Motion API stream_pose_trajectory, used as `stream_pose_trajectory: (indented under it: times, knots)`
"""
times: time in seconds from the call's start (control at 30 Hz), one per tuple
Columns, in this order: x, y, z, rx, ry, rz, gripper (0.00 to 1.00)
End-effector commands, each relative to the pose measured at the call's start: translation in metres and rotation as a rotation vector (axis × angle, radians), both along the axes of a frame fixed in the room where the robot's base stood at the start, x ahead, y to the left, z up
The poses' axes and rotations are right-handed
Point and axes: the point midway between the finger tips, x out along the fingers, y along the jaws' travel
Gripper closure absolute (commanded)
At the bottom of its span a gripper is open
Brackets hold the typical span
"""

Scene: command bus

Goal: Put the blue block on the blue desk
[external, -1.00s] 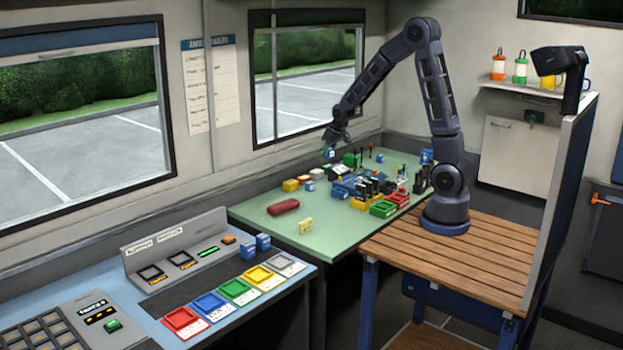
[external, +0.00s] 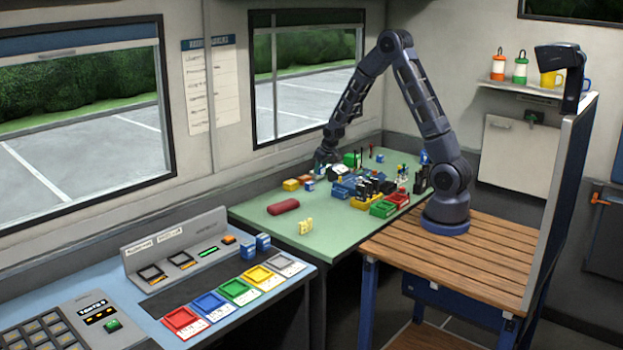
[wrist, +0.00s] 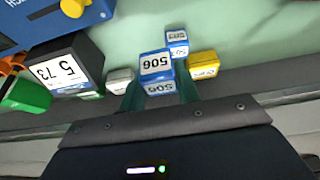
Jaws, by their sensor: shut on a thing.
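My gripper (external: 325,163) is low over the back left of the green table in the external view. In the wrist view its fingers (wrist: 159,90) are shut on a blue block marked 506 (wrist: 155,64). I cannot tell whether this block touches the tabletop. A second, smaller-looking blue block (wrist: 177,41) lies just beyond it. The light blue desk (external: 112,284) is at the front left of the external view, with two blue blocks (external: 248,247) near its back right and a blue tray (external: 209,305) among coloured trays.
Beside the held block are a yellow block (wrist: 203,65), a white block (wrist: 119,80) and a dark box marked 573 (wrist: 66,70).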

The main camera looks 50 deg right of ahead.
Motion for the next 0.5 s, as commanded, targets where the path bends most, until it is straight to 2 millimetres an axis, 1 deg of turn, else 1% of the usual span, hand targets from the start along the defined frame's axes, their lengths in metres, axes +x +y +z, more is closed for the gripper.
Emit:
stream_pose_trajectory:
  times: [0.17,0.27,0.37,0.5]
  knots:
    - [0.000,0.000,0.000,0.000,-0.001,0.000,0.90]
    - [-0.002,0.001,0.007,0.000,-0.002,0.001,0.90]
    - [-0.008,0.002,0.022,-0.002,-0.003,0.001,0.90]
    - [-0.020,0.006,0.051,-0.002,-0.005,0.003,0.90]
